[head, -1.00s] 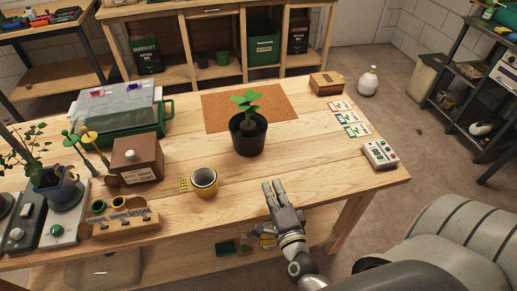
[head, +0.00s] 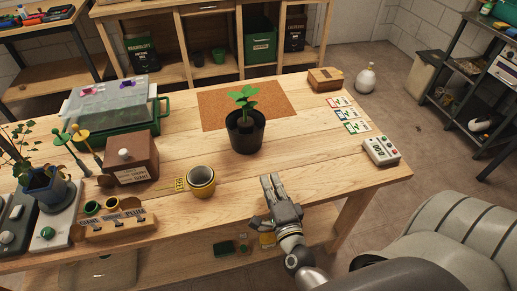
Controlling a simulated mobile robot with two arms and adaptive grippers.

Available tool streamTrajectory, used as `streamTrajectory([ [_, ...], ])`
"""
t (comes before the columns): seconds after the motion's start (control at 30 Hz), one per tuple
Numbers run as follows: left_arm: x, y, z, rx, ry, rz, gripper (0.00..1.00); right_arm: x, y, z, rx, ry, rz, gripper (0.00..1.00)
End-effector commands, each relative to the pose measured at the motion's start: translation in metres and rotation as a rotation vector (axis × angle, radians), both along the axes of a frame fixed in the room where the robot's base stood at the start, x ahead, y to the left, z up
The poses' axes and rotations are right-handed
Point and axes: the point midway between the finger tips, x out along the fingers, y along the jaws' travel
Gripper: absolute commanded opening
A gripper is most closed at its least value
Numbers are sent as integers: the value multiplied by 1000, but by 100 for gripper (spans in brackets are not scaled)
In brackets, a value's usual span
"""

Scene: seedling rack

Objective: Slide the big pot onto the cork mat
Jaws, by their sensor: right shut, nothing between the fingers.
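The big pot (head: 245,137) is black with a leafy green plant in it. It stands upright on the wooden table, in front of the cork mat. My left gripper is not in view.
A brown box (head: 132,158), a green-based propagator (head: 112,105) and a label holder (head: 118,225) fill the left side. Seed packets (head: 346,114), a meter (head: 381,151) and a wooden box (head: 325,79) stand right.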

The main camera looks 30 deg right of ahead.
Motion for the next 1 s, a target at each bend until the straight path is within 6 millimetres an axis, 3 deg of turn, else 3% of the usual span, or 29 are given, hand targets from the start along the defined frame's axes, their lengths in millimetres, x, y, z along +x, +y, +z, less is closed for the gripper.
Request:
streamTrajectory([
  [0.6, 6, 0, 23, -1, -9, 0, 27, 108, -31, 2, -1, 0, 0, 0],
  [0.8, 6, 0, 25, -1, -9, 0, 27, 122, -35, 1, 1, 1, 1, 0],
  [1.0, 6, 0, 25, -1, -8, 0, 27, 124, -36, 0, 1, 1, 0, 0],
])
